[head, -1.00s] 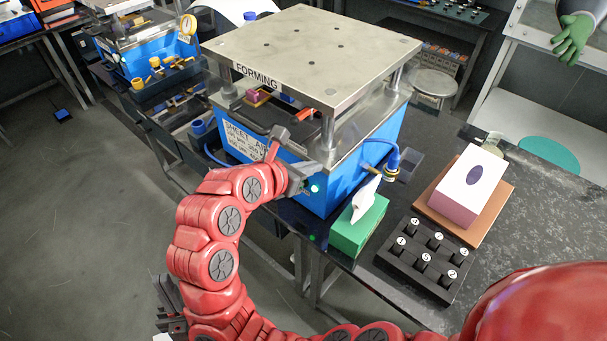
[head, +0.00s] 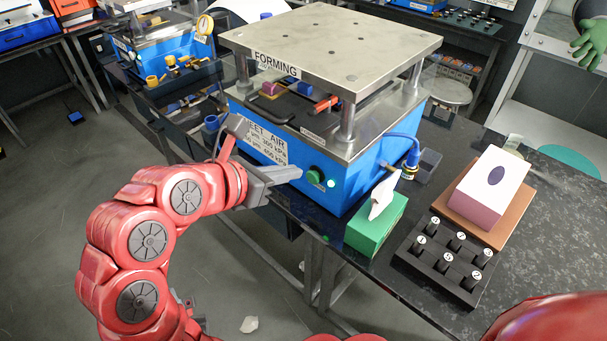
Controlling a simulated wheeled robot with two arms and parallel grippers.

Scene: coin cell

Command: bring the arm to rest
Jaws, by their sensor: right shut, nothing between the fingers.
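The arm curves up from the bottom edge along the left side.
A green tissue box (head: 372,232), a numbered black rack (head: 440,268) and a white-topped box (head: 490,185) stand on the dark bench. Open floor (head: 45,215) lies left.

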